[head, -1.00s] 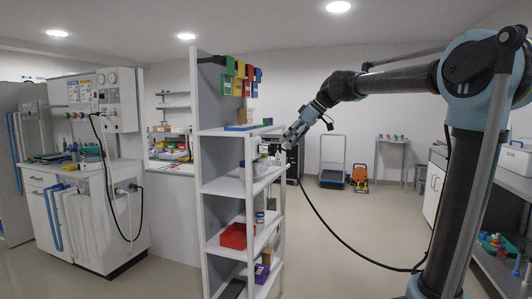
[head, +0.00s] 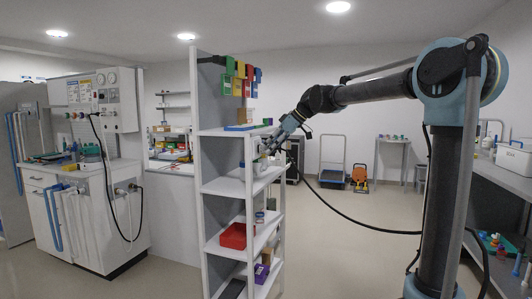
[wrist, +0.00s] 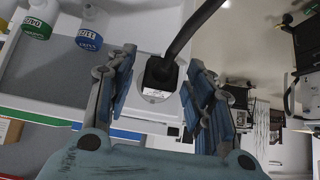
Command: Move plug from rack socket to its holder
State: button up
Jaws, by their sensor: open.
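The black plug (wrist: 160,76) sits upright on a white fitting on the rack in the wrist view, with a pale label on its near face. Its thick black cable (wrist: 190,32) rises to the upper right. My gripper (wrist: 160,64) is open, with one finger on each side of the plug; gaps show and I cannot see it touching. In the head view my gripper (head: 272,147) is at the right side of the rack (head: 226,187), just below its top shelf; the plug cannot be made out there. I cannot tell which thing is the holder.
Two white bottles, one green-labelled (wrist: 37,27) and one blue-labelled (wrist: 90,38), stand left of my gripper. A red bin (head: 235,236) is on a lower shelf. A ventilator unit (head: 100,100) with a hanging cable stands at left.

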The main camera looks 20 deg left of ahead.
jog(key=shift+a+f, duration=0.2)
jog(key=shift+f, duration=0.05)
dwell(0.5)
grip_shut()
